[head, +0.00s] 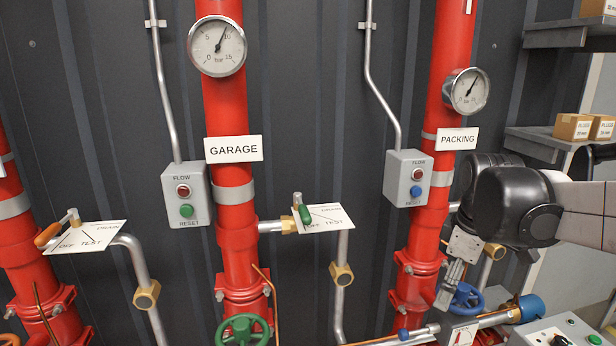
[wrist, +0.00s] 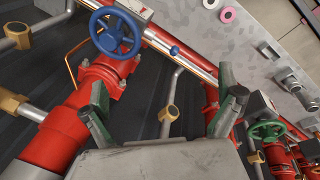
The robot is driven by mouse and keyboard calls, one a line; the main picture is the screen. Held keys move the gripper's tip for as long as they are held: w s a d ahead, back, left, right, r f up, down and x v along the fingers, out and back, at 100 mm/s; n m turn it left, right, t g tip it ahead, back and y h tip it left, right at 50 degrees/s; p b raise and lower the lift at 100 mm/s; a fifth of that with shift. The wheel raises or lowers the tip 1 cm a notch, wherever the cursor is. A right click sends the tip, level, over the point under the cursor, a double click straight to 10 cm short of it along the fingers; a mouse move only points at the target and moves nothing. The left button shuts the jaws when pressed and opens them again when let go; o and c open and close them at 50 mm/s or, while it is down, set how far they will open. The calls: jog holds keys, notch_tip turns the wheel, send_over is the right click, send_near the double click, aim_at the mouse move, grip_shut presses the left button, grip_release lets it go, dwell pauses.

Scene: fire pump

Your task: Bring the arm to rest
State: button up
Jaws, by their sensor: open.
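My gripper (head: 451,284) is at the lower right of the head view, pointing down in front of the PACKING riser, with a black wrist joint above it. Its fingers appear close to the left side of a blue handwheel (head: 467,298); I cannot tell the gap in depth from this view. In the wrist view my gripper (wrist: 168,98) has its two green-edged fingers spread wide, with nothing between them. The blue handwheel (wrist: 116,32) shows there beyond the left fingertip, apart from it.
Red risers with the GARAGE sign (head: 233,149) and PACKING sign (head: 457,139) stand against a dark ribbed wall. Test valves with white plates (head: 323,218) and a green handwheel (head: 243,330) stick out. Shelves with boxes (head: 573,127) are at right. A grey panel (head: 560,330) sits low right.

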jog(key=s+a+f+m+t, duration=0.1)
jog(key=s+a+m+t, duration=0.1)
jog(key=s+a+m, duration=0.2)
jog(key=s+a+f+m+t, duration=0.2)
jog(key=s+a+m, duration=0.3)
jog(key=s, duration=0.6)
jog(key=shift+s+m+t, duration=0.15)
jog(key=shift+m+t, duration=0.15)
jog(key=shift+m, duration=0.4)
